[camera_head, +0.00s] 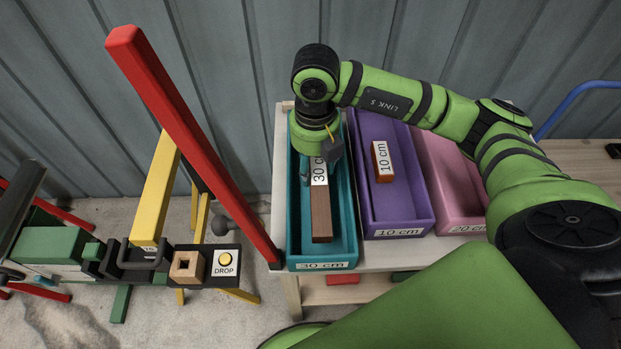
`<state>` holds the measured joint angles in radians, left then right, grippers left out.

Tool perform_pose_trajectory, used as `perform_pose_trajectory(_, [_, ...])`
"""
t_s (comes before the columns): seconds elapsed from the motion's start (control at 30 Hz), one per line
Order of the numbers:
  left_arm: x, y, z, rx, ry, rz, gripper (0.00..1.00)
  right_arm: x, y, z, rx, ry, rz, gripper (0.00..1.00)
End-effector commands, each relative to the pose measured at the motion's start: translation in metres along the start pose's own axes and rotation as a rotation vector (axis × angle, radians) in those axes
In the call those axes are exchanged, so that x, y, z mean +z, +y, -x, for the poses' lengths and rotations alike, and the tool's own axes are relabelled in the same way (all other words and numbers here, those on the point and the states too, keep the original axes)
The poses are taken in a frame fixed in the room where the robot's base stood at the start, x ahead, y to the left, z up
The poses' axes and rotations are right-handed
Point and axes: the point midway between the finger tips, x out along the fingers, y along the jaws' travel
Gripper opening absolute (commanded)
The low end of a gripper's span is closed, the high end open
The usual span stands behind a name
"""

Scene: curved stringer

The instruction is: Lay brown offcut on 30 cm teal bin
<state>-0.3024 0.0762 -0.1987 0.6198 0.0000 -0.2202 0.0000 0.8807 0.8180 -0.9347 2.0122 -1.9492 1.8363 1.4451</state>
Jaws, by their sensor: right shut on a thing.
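The brown offcut (321,215) is a long wooden bar with a white "30 cm" label. It lies lengthwise within the outline of the teal bin (322,266), which is labelled "30 cm" at its front. My right gripper (322,163) reaches down over the far part of the bin and is shut on the offcut near its labelled end. The wrist hides the far end of the offcut and the fingertips are partly hidden. I cannot tell whether the offcut touches the bin floor. My left gripper is not in view.
A purple bin (397,222) with a short "10 cm" offcut (383,160) and a pink bin (458,216) stand to the right on the pale table (370,258). A red post (190,135) leans close by the teal bin's left. A bench with a "DROP" button (225,260) is left.

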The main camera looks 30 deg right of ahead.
Motion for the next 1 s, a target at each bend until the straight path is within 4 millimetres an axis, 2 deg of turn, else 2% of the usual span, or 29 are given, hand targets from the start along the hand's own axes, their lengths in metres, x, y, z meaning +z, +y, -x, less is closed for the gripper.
perform_pose_trajectory(0.13, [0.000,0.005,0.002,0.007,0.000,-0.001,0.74,0.000,0.000,-0.015,0.001,-0.001,0.000,0.09])
perform_pose_trajectory(0.47, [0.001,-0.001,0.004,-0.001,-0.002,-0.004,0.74,0.000,0.000,-0.052,0.000,0.000,0.001,0.09])
perform_pose_trajectory(0.83, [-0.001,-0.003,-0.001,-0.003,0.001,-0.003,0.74,0.000,0.000,-0.059,0.002,-0.002,0.001,0.09])
perform_pose_trajectory(0.87, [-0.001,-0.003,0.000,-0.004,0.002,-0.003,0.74,0.000,0.000,-0.058,0.001,-0.002,0.001,0.58])
perform_pose_trajectory(0.9, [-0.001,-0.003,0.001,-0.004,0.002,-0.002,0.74,0.000,0.000,-0.057,0.001,-0.002,0.001,0.74])
perform_pose_trajectory(1.0, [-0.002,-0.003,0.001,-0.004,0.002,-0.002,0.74,0.000,0.000,-0.057,0.001,-0.001,0.001,0.74])
